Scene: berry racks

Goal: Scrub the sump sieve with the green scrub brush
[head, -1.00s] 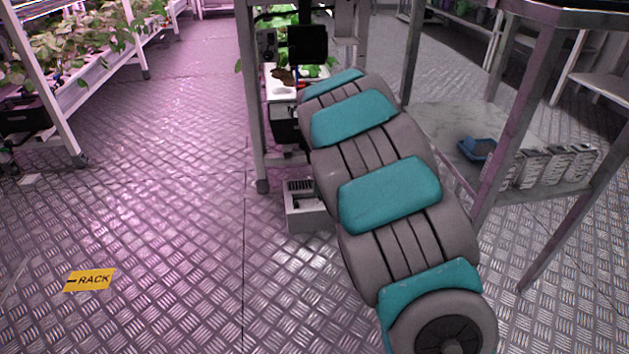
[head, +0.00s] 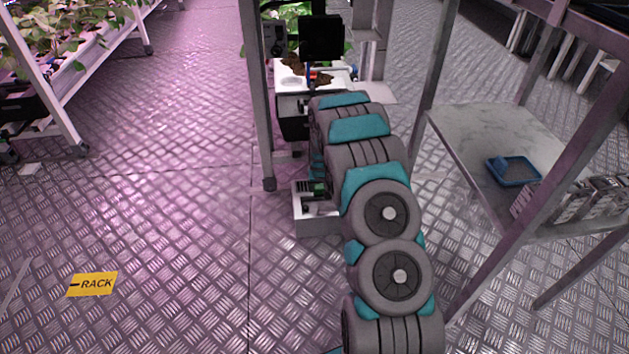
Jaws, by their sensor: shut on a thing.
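My gripper is hidden behind my grey and teal arm, which reaches forward through the middle of the view. A small green patch (head: 320,188) shows at the arm's left edge, above a low grey box (head: 318,225) on the floor. It may be part of the green scrub brush, but it is too small to tell what it is or what holds it. The low box has a dark slotted part on its top at the left, and the arm covers its right side. I cannot make out for certain which thing is the sump sieve.
A blue tray-like thing (head: 494,174) with a grey inside lies on a pale shelf (head: 470,125) at right, beside several grey slotted blocks (head: 577,207). Metal posts flank my arm. A white unit (head: 290,78) stands behind. Floor at left is clear around a yellow RACK label (head: 92,284).

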